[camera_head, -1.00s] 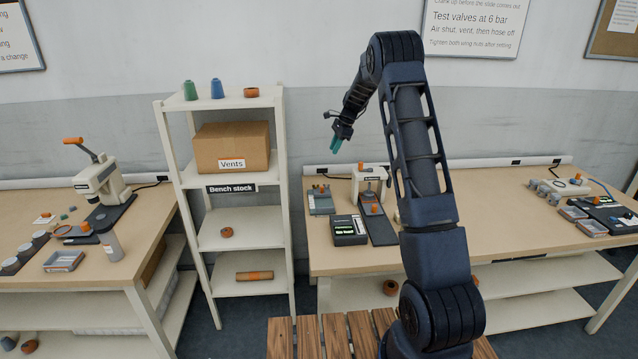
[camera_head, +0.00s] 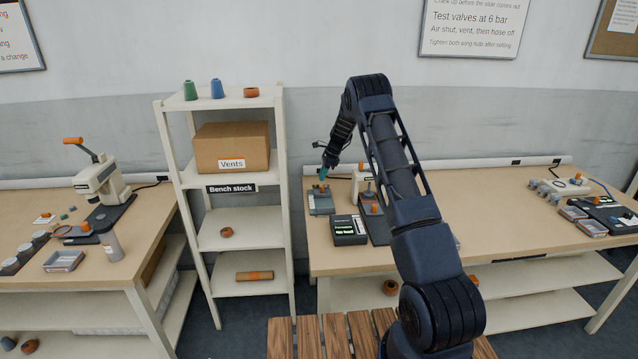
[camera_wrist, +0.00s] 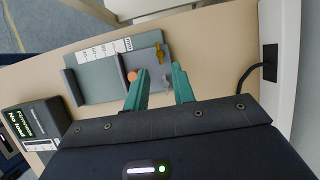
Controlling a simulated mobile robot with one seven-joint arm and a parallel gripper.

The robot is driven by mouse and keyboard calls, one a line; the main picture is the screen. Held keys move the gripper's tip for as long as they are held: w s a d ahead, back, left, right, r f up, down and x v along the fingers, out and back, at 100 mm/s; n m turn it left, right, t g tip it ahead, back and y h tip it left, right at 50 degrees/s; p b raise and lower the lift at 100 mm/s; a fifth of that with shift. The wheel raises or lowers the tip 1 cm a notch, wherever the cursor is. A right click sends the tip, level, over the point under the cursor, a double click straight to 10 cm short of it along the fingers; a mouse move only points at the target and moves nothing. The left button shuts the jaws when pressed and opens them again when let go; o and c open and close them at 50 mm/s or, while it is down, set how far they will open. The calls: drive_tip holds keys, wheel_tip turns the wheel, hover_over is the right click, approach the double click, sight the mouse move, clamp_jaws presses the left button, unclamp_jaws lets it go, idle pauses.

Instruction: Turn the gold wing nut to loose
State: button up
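The gold wing nut (camera_wrist: 160,53) sits on a grey-green fixture (camera_wrist: 92,76) in the wrist view. It lies just beyond my fingertips, near the fixture's edge. A grey wing nut (camera_wrist: 166,79) sits between the fingers in the picture, and an orange knob (camera_wrist: 132,75) is beside the left finger. My gripper (camera_wrist: 160,69) has two teal fingers spread apart with nothing held. In the head view my gripper (camera_head: 323,173) is above the fixture (camera_head: 320,201) at the bench's left end. The wing nuts are too small to tell there.
A black box with a lit green display (camera_head: 349,230) stands in front of the fixture. A pale press-like device (camera_head: 362,184) stands to the right, partly behind my arm. A shelf rack (camera_head: 240,216) stands left of the bench. A white rail (camera_wrist: 280,80) runs along the bench's back.

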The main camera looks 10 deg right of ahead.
drive_tip(key=shift+x, duration=2.25)
clamp_jaws()
